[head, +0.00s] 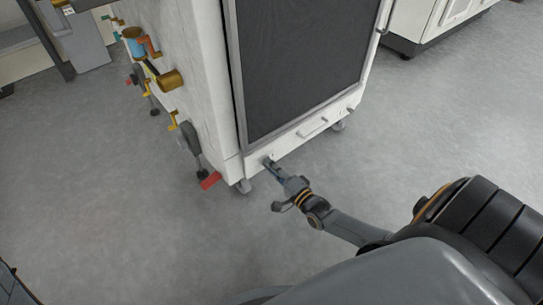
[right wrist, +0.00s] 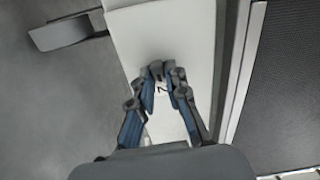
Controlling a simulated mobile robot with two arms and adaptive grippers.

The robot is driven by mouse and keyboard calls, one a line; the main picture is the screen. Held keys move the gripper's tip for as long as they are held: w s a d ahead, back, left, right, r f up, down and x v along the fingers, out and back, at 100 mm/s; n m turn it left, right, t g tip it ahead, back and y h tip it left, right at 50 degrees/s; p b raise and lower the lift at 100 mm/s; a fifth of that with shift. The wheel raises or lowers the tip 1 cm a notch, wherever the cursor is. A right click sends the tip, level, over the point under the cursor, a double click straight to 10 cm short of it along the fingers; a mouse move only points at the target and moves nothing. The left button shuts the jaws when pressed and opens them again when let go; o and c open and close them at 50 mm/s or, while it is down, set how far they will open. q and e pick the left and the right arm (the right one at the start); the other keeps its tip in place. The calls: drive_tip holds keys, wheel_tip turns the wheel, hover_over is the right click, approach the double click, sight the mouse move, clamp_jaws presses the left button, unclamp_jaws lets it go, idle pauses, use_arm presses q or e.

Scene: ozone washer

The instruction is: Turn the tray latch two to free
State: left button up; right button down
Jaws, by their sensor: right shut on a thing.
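The white washer cabinet (head: 225,90) has a low white tray front (head: 290,143) with a bar handle (head: 312,129) in its middle. My right gripper (head: 269,163) reaches the left end of this tray front. In the right wrist view its fingertips (right wrist: 163,75) close around a small dark tray latch (right wrist: 157,70) on the white panel. The fingers hide most of the latch, so its turn angle is hard to tell. Another small latch (head: 350,109) shows at the right end of the tray front. My left gripper is out of view.
A large dark door panel (head: 300,60) with a grey frame is above the tray front. Castors (head: 243,186) and a red pedal (head: 210,181) sit low at the cabinet's corner. Brass valves and pipes (head: 170,80) stick out on its left side. The grey floor in front is clear.

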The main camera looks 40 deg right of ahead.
drive_tip(key=shift+m, duration=0.6)
drive_tip(key=shift+f, duration=0.1)
drive_tip(key=c, duration=1.4)
unclamp_jaws()
drive_tip(key=shift+o, duration=0.2)
drive_tip(key=s+d, duration=0.1)
drive_tip(key=s, duration=1.1)
